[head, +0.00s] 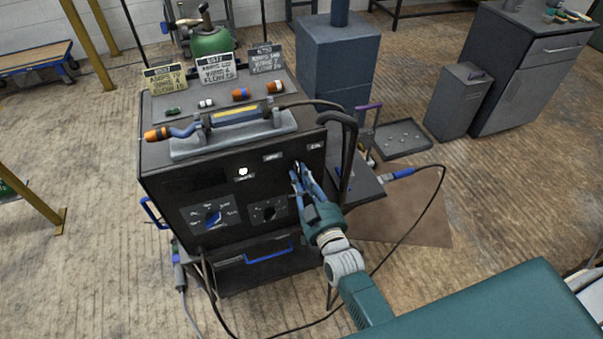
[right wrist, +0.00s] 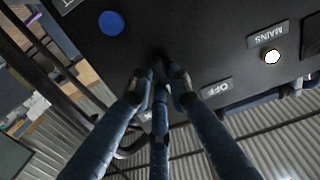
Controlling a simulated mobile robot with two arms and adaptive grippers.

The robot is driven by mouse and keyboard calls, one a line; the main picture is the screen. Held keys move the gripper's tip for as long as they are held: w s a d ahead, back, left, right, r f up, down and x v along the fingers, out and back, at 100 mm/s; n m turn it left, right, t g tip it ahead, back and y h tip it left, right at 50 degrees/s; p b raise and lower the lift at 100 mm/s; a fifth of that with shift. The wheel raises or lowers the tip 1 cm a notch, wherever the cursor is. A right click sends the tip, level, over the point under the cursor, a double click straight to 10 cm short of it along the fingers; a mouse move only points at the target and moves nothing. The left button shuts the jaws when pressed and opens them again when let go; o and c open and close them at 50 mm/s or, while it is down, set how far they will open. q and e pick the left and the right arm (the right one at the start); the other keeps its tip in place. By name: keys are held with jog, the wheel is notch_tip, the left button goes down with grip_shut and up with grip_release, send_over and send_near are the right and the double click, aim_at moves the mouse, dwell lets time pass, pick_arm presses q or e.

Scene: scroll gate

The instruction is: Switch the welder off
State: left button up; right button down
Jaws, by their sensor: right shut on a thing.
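The welder (head: 165,185) is a dark box with knobs and labels on its front panel. Its round white mains lamp (head: 243,171) looks lit; in the right wrist view the lamp (right wrist: 272,57) sits by the MAINS label (right wrist: 268,35). My right gripper (head: 298,172) is at the upper right of the panel. In the right wrist view its blue fingers are drawn together on a small dark switch (right wrist: 158,54), which they mostly hide. The OFF label (right wrist: 217,88) is beside the fingers. Which way the switch points is hidden. My left gripper is not in view.
A torch (head: 185,132) and several coloured parts lie on the welder's top, with sign cards (head: 215,68) behind. A dark handle (head: 347,150) rises close beside my right gripper. A cable (head: 425,225) loops on the right. Open floor (head: 510,200) lies further right.

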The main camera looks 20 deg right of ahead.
jog(key=shift+d+r+n+p, duration=0.1)
jog(key=shift+n+p, duration=0.25)
jog(key=shift+n, duration=1.5)
jog(key=shift+r+n+p, duration=0.1)
jog(key=shift+n+p, duration=0.25)
jog(key=shift+n, duration=1.5)
jog(key=c, duration=1.6)
grip_release()
jog(key=shift+s, duration=0.1)
jog(key=s, duration=1.1)
jog(key=shift+s+d, duration=0.2)
jog(key=shift+s, duration=0.2)
